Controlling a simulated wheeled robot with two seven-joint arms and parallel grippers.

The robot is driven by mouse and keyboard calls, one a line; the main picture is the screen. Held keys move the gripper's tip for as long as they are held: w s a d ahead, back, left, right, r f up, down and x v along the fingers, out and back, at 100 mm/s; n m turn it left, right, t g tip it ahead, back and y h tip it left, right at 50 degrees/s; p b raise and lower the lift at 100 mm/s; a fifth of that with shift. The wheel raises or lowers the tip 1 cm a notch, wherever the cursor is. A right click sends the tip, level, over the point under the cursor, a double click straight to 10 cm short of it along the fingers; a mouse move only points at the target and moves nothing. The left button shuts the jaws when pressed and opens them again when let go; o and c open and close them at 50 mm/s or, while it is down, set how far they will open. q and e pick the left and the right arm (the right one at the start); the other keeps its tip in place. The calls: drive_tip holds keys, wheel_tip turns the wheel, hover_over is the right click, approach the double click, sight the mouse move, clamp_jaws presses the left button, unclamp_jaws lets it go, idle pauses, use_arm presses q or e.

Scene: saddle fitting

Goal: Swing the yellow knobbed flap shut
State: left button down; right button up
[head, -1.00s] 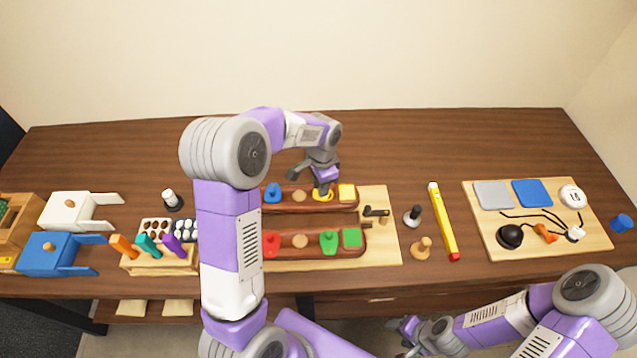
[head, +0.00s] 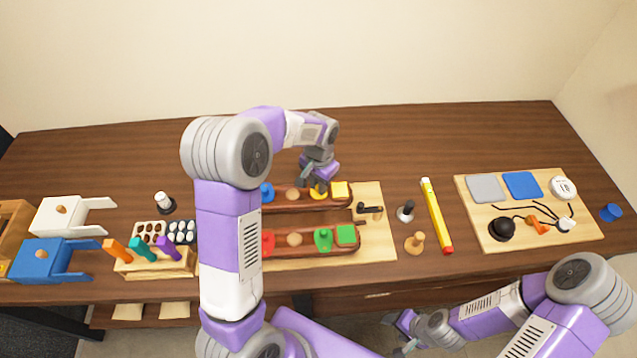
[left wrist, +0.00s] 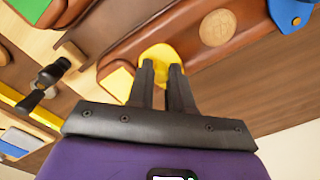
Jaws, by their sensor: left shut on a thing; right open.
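The yellow knobbed flap (head: 319,194) sits on the far dark-brown leather piece (head: 300,206), beside a yellow square (head: 340,189). In the left wrist view the flap (left wrist: 157,52) lies at my fingertips, partly hidden by them. My left gripper (head: 317,184) reaches down onto it from behind and is shut on its knob; the left wrist view shows the fingers (left wrist: 160,72) close together there. How far the flap is swung is hard to tell. My right gripper (head: 400,347) is open and empty, low in front of the table's edge.
Blue (head: 267,192), red (head: 267,241) and green (head: 323,239) knobbed flaps lie on the same board (head: 378,235). A black latch (head: 369,209) is at the board's right.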

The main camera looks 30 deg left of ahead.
use_arm(q)
drive_tip(key=c, duration=1)
unclamp_jaws()
drive_tip(key=shift+c, duration=0.2)
drive_tip(key=shift+r, duration=0.1)
wheel_tip(320, 180, up, 7)
drive_tip(key=shift+r+p, duration=0.2)
drive_tip(key=shift+p, duration=0.4)
